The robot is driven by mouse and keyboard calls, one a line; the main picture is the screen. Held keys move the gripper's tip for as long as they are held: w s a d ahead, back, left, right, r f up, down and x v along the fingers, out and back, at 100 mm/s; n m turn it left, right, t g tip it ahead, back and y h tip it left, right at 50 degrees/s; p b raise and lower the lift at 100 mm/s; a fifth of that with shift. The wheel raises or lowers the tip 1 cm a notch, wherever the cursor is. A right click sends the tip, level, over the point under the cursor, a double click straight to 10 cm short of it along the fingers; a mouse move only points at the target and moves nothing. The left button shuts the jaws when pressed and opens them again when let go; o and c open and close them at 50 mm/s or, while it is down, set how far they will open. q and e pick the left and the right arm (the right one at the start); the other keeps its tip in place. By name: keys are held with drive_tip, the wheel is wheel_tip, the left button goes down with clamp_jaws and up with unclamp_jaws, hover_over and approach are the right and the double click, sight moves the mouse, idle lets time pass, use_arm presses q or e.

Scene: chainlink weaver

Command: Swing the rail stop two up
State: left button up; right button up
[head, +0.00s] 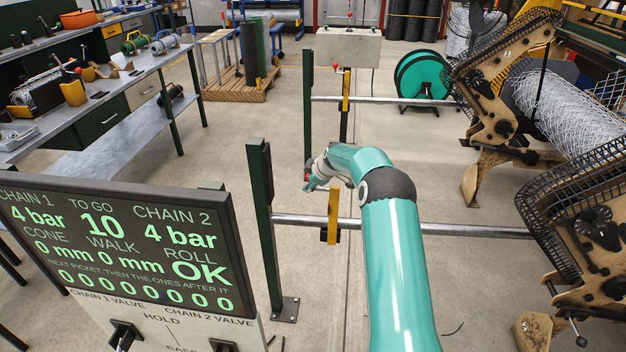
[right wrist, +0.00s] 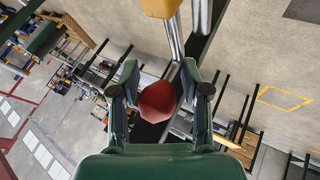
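Two yellow rail stops show in the head view, and I cannot read which is number two. The near stop (head: 333,208) stands upright across the near rail (head: 450,229). The far stop (head: 346,92) stands upright at the far rail (head: 400,101), with a red knob (head: 336,66) near its top. My right gripper (head: 309,180) is above and left of the near stop in the picture. In the right wrist view a red knob (right wrist: 157,102) lies between its two fingers, which stand apart; a gap shows on the right side. My left gripper is out of view.
A display panel (head: 110,240) with valve levers stands at the front left. Dark green posts (head: 264,220) carry the rails' left ends. Brown machine frames (head: 580,230) with wire mesh stand at the right. A bench (head: 130,97) is at the far left. Floor between is clear.

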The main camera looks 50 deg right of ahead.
drive_tip(key=shift+a+f, duration=0.1)
drive_tip(key=shift+f, duration=0.05)
drive_tip(key=v, duration=1.2)
drive_tip(key=shift+w, duration=0.1)
